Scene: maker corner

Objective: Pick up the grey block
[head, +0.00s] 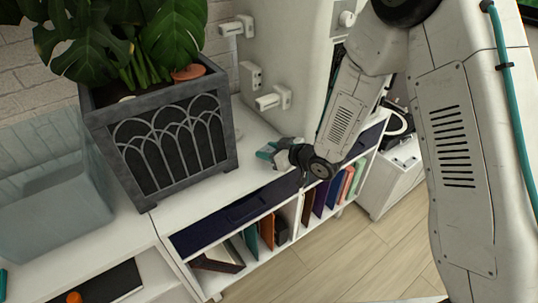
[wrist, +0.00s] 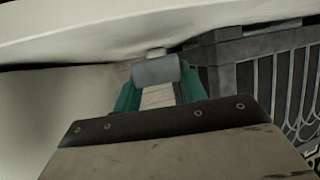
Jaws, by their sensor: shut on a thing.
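The grey block (wrist: 156,70) shows in the wrist view as a small pale grey piece between the teal fingertips of my gripper (wrist: 157,80). The fingers are shut on it, one on each side. In the head view my gripper (head: 268,153) is over the white shelf top, to the right of the planter. There the block is too small and too covered by the fingers to tell apart. I cannot tell whether it touches the shelf top.
A dark grey planter (head: 175,135) with a leafy plant stands close on the left of my gripper. A white panel with fittings (head: 285,60) rises behind. A translucent bin (head: 50,190) is at the far left. Books (head: 265,230) fill the shelf below.

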